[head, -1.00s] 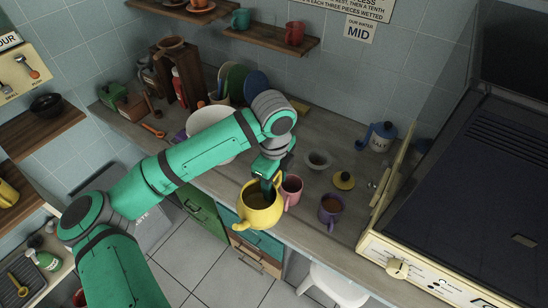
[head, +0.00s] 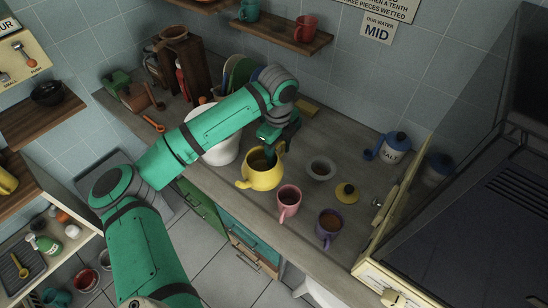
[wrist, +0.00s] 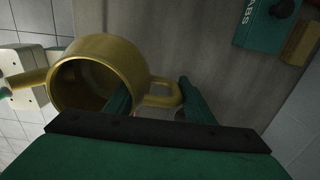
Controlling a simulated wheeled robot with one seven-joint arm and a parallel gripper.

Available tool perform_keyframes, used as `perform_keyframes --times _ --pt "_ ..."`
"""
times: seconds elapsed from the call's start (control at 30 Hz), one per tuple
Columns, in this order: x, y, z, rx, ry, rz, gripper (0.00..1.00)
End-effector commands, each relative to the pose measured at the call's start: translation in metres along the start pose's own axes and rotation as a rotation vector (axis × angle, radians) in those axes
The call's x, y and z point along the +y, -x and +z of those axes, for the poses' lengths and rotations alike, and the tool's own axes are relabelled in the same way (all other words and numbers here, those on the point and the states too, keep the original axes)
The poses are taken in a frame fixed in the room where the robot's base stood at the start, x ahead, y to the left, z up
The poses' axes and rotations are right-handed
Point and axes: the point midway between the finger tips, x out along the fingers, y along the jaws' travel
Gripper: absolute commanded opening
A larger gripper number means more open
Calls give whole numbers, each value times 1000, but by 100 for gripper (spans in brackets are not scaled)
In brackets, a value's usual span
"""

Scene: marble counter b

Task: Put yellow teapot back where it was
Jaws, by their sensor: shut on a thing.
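The yellow teapot (head: 262,174) has no lid on it, and its spout points to the lower left in the head view. Dark contents show inside it. My gripper (head: 270,152) is shut on the teapot's handle. In the wrist view the yellow teapot (wrist: 112,62) lies to the left, with its handle between the two fingers of my gripper (wrist: 160,100). The teapot is at the counter, left of a small bowl; I cannot tell whether it touches the counter.
A pink mug (head: 288,203) stands close to the teapot at the lower right, and a purple mug (head: 329,227) stands further right. A small grey bowl (head: 320,168) is right of the teapot. A large white bowl (head: 222,148) is to its left, partly behind my arm.

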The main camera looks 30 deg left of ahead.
Motion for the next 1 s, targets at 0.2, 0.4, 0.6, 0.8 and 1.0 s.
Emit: perform_keyframes --times 0.2,0.4,0.6,0.8,1.0 --pt "-19 -36 23 2 3 0 1" --pt "-27 -53 35 1 1 -1 1" --pt "-31 -62 41 1 3 -1 1" --pt "-30 -88 40 1 2 0 1" --pt "-30 -92 40 0 1 -2 1"
